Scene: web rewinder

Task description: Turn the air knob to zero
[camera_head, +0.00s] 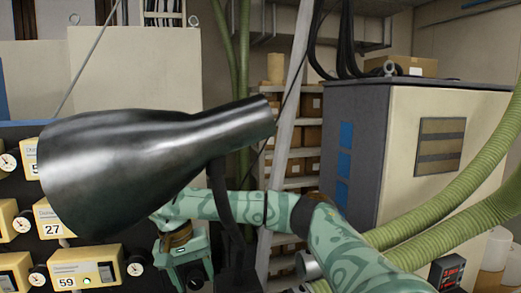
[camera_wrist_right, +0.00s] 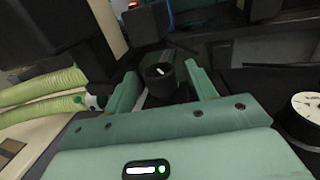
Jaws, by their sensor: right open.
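A round black knob (camera_wrist_right: 160,78) with a white pointer mark shows in the right wrist view, between the two green fingers of my right gripper (camera_wrist_right: 160,72). The fingers are apart, with a gap visible on each side of the knob. The pointer leans up and to the right; I see no scale around it. In the head view my right gripper (camera_head: 184,262) is low in the middle, beside the yellow control boxes. Its fingertips cannot be made out there, and I cannot pick out the knob in that view. My left gripper is not in view.
A large black lamp shade (camera_head: 130,160) hangs in the foreground and hides part of the panel. Yellow control boxes (camera_head: 85,268) with gauges and numbers line the left. Green ribbed hoses (camera_head: 450,190) and a grey cabinet (camera_head: 352,130) stand on the right, shelving behind.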

